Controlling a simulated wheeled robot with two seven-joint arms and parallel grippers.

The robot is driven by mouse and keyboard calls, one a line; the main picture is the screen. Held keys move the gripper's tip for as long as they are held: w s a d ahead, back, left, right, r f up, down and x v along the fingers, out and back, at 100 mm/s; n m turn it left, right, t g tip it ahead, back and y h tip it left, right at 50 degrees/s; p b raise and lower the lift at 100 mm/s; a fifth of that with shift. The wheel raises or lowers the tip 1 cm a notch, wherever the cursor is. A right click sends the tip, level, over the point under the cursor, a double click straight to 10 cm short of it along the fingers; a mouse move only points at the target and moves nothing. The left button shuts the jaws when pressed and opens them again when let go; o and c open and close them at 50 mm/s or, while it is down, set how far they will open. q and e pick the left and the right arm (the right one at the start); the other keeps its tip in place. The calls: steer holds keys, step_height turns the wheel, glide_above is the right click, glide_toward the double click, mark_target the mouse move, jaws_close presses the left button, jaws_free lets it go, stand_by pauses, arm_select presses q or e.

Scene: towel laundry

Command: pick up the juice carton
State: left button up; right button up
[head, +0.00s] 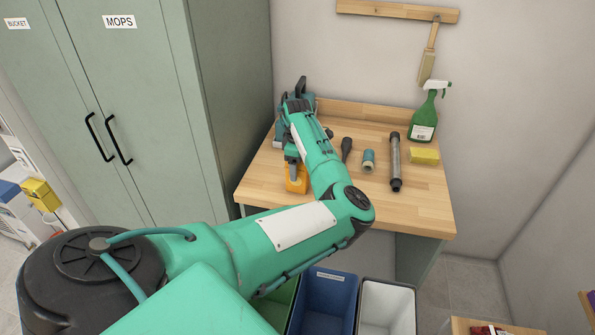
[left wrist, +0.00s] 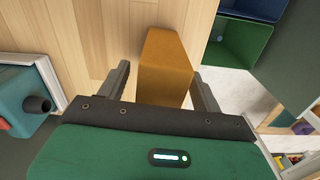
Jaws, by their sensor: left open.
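The juice carton is a plain orange box (head: 296,183) near the left front edge of the wooden workbench, partly hidden by my left arm in the head view. My left gripper (head: 292,160) is at the carton, mostly hidden behind my forearm. In the left wrist view the carton (left wrist: 166,62) lies between the two dark fingers of the open left gripper (left wrist: 162,82). A gap shows on the left finger's side, and the right finger is close to the carton; contact cannot be told. My right gripper is not in view.
On the workbench (head: 420,212) are a dark-handled tool (head: 346,148), a teal spool (head: 368,160), a dark tube (head: 395,163), a yellow sponge (head: 424,155) and a green spray bottle (head: 425,115). A blue bin (head: 327,300) and a white bin (head: 388,305) stand below. A cabinet (head: 140,80) stands left.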

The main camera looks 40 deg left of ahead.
arm_select(q)
steer(key=c, duration=1)
steer(key=shift+r, duration=0.15)
steer(key=shift+c, duration=0.2)
